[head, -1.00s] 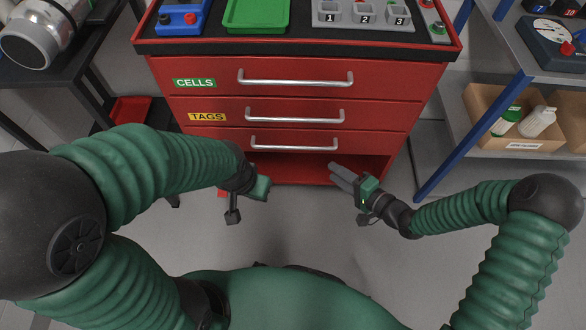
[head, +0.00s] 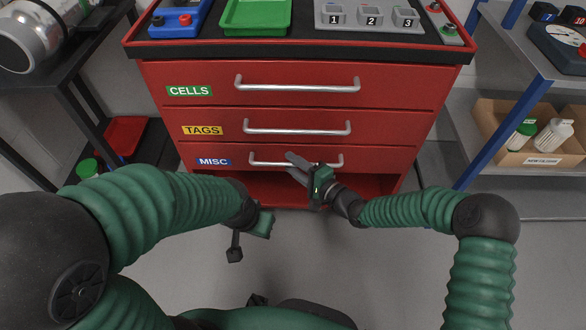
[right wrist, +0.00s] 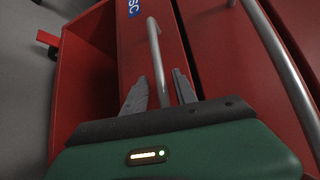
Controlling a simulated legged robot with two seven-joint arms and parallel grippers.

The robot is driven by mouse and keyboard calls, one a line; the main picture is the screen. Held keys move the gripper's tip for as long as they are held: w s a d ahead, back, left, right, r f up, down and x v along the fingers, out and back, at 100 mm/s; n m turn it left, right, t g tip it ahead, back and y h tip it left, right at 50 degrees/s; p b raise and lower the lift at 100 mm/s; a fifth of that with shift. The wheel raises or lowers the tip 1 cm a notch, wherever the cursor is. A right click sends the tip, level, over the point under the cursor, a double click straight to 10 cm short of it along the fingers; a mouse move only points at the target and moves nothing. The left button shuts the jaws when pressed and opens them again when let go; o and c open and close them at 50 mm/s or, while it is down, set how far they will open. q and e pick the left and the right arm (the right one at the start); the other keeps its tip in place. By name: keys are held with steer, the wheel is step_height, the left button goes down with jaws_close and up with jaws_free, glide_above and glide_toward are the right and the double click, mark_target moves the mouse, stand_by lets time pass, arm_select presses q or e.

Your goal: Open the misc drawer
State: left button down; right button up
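The red misc drawer (head: 235,153) is the lowest drawer of the cabinet, with a blue MISC label (head: 213,162) at its left. It looks closed, flush with the drawers above. Its silver bar handle (head: 268,159) is partly covered by my right gripper (head: 297,162). In the right wrist view the gripper's two fingers (right wrist: 160,88) are apart, and the misc handle (right wrist: 155,50) runs between them. Contact with the bar cannot be told. My left gripper (head: 250,232) hangs in front of the cabinet's lower left, away from the handles; its fingers are unclear.
The tags drawer (head: 390,125) and cells drawer (head: 390,82) above are closed, each with a bar handle. An open red compartment (head: 250,188) lies below the misc drawer. Shelving with a cardboard box (head: 490,120) stands at right, a dark table (head: 70,75) at left.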

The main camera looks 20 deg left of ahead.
steer(key=shift+w+a, duration=0.1)
steer(key=shift+a, duration=0.05)
steer(key=c, duration=0.6)
jaws_close()
steer(key=shift+f, duration=0.15)
stand_by(0.6)
